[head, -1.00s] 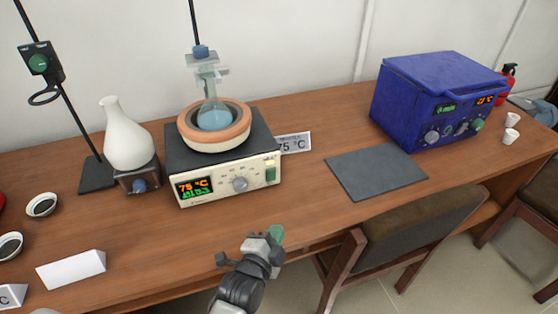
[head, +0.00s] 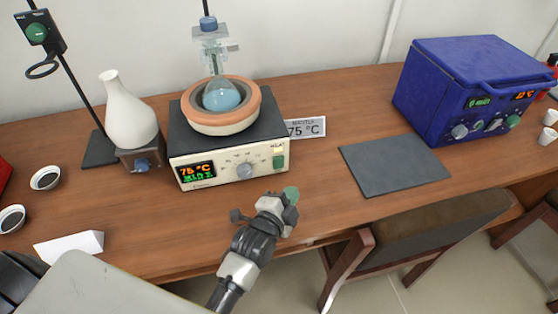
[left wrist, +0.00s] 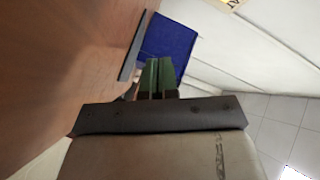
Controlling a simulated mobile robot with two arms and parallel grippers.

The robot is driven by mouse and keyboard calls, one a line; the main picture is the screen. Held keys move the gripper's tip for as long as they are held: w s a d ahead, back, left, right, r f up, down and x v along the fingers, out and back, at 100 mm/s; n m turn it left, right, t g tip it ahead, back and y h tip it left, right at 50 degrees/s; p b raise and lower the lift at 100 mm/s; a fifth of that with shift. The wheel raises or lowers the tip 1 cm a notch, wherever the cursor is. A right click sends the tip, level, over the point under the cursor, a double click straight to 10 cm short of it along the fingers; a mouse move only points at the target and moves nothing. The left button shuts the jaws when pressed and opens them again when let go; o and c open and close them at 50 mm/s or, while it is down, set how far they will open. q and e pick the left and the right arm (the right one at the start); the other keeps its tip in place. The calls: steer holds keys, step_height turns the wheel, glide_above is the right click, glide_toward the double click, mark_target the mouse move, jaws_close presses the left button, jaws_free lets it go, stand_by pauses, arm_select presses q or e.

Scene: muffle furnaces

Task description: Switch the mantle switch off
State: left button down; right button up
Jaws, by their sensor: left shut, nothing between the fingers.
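The mantle base (head: 215,172) is a cream box with a lit display reading 75 °C, a round knob (head: 245,171) and a green rocker switch (head: 279,160) at the right of its front. A flask of blue liquid (head: 221,97) sits in the orange ring on top. My left gripper (head: 291,194) is shut and empty, in front of the box, a little below and right of the switch, apart from it. Its green fingertips are together in the left wrist view (left wrist: 158,75), where the mantle does not show. My right gripper is not in view.
A white vase-shaped vessel (head: 129,112) and a stand are left of the mantle. A 75 °C card (head: 305,128) stands behind right. A dark mat (head: 393,165) and blue furnace (head: 455,90) are further right. A chair (head: 420,235) stands at the front edge.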

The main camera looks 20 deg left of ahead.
mark_target(279, 163)
arm_select(q)
steer(key=w+a, duration=0.1)
steer(key=w, duration=0.1)
steer(key=w+a+b, duration=0.1)
steer(key=w, duration=0.1)
steer(key=shift+a+r, duration=0.3)
steer(key=shift+a, duration=0.05)
steer(key=shift+w+a+r, duration=0.1)
steer(key=shift+w+a, duration=0.4)
steer(key=shift+w, duration=0.25)
stand_by(1.1)
steer(key=shift+w+a+r+p, duration=0.1)
steer(key=shift+w+a+p, duration=0.1)
steer(key=shift+w+p, duration=0.1)
steer(key=shift+w, duration=0.1)
steer(key=shift+w+a, duration=0.2)
steer(key=shift+w, duration=0.05)
stand_by(0.7)
